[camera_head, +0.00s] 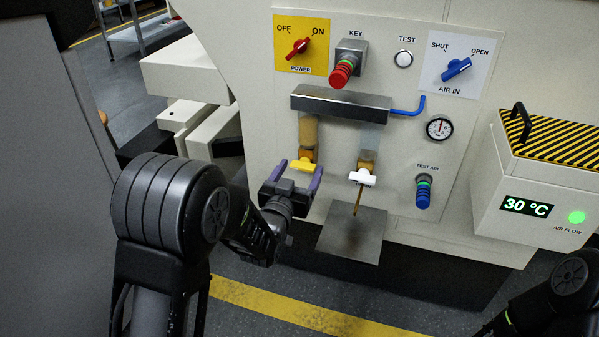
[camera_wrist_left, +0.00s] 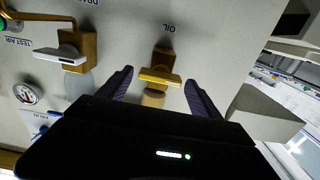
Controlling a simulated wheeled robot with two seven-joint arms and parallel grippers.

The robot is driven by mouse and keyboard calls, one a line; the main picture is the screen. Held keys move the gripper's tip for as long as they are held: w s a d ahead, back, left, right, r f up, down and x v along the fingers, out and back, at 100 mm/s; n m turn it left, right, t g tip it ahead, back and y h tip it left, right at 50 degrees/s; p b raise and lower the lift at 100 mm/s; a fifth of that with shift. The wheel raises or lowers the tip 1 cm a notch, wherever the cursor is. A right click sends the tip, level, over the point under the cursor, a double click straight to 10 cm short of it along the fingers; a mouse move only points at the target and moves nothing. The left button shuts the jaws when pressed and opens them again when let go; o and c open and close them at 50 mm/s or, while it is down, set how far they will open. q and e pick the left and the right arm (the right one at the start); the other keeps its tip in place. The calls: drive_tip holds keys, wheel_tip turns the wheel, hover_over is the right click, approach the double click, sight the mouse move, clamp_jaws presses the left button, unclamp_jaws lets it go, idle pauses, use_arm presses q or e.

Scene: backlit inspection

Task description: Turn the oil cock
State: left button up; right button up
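The oil cock has a yellow handle (camera_head: 303,165) lying crosswise on a brass body, below a tube of amber liquid (camera_head: 308,132). In the left wrist view the same yellow handle (camera_wrist_left: 161,77) sits next to the label OIL. My left gripper (camera_head: 297,176) is open in front of the panel, its purple fingers on either side of the handle. In the wrist view my left gripper (camera_wrist_left: 158,80) shows gaps between both fingers and the handle. Of my right arm only a dark part shows at the bottom right, and its gripper is out of view.
A second cock with a white handle (camera_head: 362,178) is just to the right, with a thin brown rod or stream below it over a metal plate (camera_head: 352,232). A metal bar (camera_head: 340,103) is above. A TEST AIR knob (camera_head: 424,192) and a striped-lid box (camera_head: 540,190) are further right.

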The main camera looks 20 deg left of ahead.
use_arm(q)
drive_tip(key=c, duration=1.2)
